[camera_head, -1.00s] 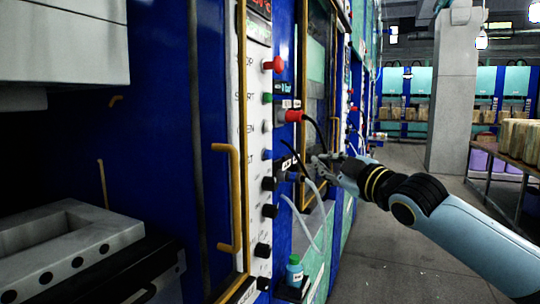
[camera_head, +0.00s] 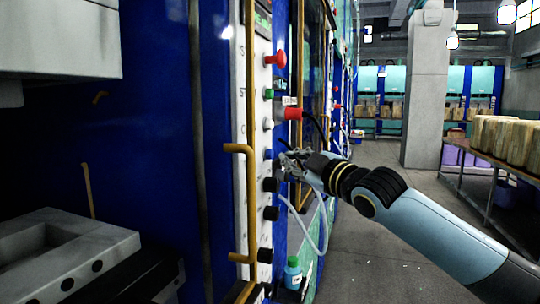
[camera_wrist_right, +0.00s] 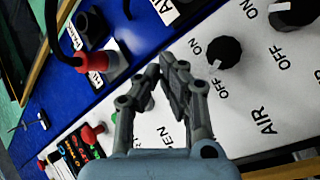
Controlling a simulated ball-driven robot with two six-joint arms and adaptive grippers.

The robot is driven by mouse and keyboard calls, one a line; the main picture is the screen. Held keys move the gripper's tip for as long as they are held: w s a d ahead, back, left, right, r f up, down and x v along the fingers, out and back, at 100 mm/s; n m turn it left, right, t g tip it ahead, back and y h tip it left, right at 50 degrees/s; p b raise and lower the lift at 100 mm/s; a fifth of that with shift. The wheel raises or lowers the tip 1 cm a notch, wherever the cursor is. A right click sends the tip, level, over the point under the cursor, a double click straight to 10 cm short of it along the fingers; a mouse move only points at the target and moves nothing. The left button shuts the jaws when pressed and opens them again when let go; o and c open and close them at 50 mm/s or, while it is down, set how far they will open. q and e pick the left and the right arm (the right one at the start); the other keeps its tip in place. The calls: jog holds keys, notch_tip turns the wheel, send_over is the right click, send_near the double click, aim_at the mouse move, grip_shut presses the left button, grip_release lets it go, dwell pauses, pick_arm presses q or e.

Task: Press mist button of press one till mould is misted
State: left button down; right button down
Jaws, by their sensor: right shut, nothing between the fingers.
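Press one's white control panel (camera_head: 250,200) stands at the middle, with a red (camera_head: 276,60), a green (camera_head: 269,93), a white (camera_head: 268,124) and a blue button (camera_head: 269,155) above black knobs (camera_head: 270,185). No mist label is readable. My right gripper (camera_head: 284,162) is shut and empty, its fingertips close to the panel by the blue button; I cannot tell if they touch it. In the wrist view the shut fingertips (camera_wrist_right: 165,72) hover over the panel, partly hiding the lettering. The grey mould (camera_head: 75,245) sits at lower left, with no mist visible. My left gripper is not in view.
A yellow handle (camera_head: 252,205) stands out left of the buttons. A red plug (camera_head: 292,113) with a black cable and a pale hose (camera_head: 325,225) are near my right wrist. A teal bottle (camera_head: 293,272) stands below.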

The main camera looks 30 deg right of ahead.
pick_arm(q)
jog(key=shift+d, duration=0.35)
pick_arm(e)
jog(key=shift+a+r, duration=0.1)
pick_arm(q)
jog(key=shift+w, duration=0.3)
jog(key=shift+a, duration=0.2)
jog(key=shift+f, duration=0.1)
pick_arm(e)
jog(key=shift+w+a, duration=0.25)
jog(key=shift+w, duration=0.05)
